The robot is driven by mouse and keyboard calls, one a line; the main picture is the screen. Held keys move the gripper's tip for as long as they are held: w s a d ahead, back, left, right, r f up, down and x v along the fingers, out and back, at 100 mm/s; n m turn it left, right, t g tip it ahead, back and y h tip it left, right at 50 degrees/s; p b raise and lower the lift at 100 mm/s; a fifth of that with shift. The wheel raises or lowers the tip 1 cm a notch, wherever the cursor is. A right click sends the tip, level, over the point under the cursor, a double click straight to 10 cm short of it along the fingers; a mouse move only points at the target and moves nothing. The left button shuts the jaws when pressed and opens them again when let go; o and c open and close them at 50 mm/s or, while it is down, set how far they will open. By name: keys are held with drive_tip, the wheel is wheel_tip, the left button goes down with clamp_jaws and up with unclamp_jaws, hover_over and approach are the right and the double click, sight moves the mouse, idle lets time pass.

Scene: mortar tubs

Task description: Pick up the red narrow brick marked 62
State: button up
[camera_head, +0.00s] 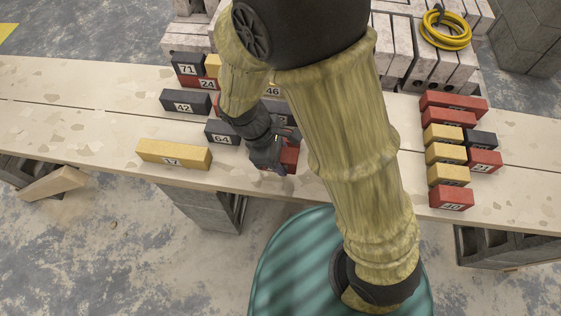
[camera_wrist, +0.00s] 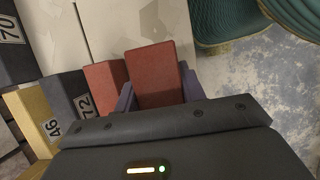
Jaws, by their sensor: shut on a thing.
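A red brick (camera_wrist: 158,72) stands between the two fingers of my gripper (camera_wrist: 160,88) in the wrist view, and the jaws are closed on its sides. No number shows on the faces that I see. In the head view my gripper (camera_head: 272,158) is low over the plank near its front edge, with a red brick (camera_head: 291,157) at its fingers. I cannot tell whether the held brick still touches the plank. Another red brick (camera_wrist: 104,84) is just to its left in the wrist view, its number hidden.
Black bricks 72 (camera_wrist: 72,96) and 70 (camera_wrist: 12,45) and yellow brick 46 (camera_wrist: 32,112) are left of the gripper. Black brick 64 (camera_head: 222,132) and yellow brick 17 (camera_head: 173,153) lie nearby. Several red, yellow and black bricks stand at right.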

sight(285, 154)
wheel_tip(285, 154, up, 5)
drive_tip(key=shift+r+p, duration=0.1)
drive_tip(key=shift+p, duration=0.4)
drive_tip(key=shift+a+f, duration=0.1)
drive_tip(key=shift+f, duration=0.1)
